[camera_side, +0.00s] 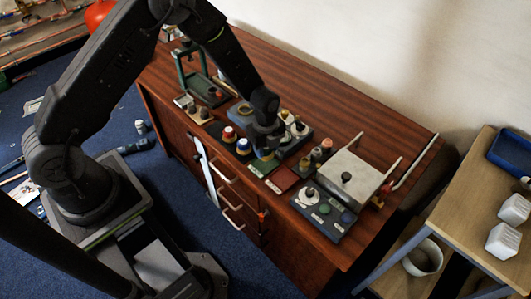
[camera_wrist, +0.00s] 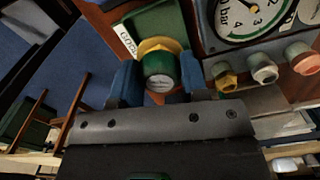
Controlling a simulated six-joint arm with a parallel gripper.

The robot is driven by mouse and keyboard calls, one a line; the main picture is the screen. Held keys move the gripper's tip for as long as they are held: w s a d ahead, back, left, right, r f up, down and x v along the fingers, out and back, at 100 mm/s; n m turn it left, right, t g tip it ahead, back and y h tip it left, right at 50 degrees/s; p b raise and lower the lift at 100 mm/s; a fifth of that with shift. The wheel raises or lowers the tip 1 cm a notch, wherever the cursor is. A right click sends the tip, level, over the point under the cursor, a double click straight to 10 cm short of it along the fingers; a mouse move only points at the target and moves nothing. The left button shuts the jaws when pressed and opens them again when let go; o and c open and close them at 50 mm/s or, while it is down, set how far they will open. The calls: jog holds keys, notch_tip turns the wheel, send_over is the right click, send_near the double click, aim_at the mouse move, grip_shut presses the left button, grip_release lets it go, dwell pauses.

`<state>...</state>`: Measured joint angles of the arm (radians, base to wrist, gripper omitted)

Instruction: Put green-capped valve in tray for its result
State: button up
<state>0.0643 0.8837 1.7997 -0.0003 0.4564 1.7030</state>
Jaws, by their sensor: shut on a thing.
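The green-capped valve (camera_wrist: 160,70) shows in the wrist view, with a yellow-brass collar behind its green cap. My gripper (camera_wrist: 158,82) is shut on it, one blue finger on each side. In the side view my gripper (camera_side: 266,150) points down at the green tray (camera_side: 264,166) near the front edge of the bench; the valve is hard to make out there. In the wrist view the green tray (camera_wrist: 168,18) with a "GOOD" label (camera_wrist: 126,41) lies just beyond the valve. I cannot tell whether the valve touches the tray.
A red tray (camera_side: 282,180) lies right of the green one. A red-capped valve (camera_side: 229,134) and a blue-capped valve (camera_side: 243,147) stand to the left. A gauge (camera_wrist: 250,18) on a grey block with several fittings is close by. A control box (camera_side: 323,212) stands further right.

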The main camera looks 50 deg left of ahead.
aim_at(266, 154)
jog(key=shift+f, duration=1.5)
jog(key=shift+f, duration=0.1)
jog(key=o, duration=1.1)
jog(key=shift+c, duration=0.2)
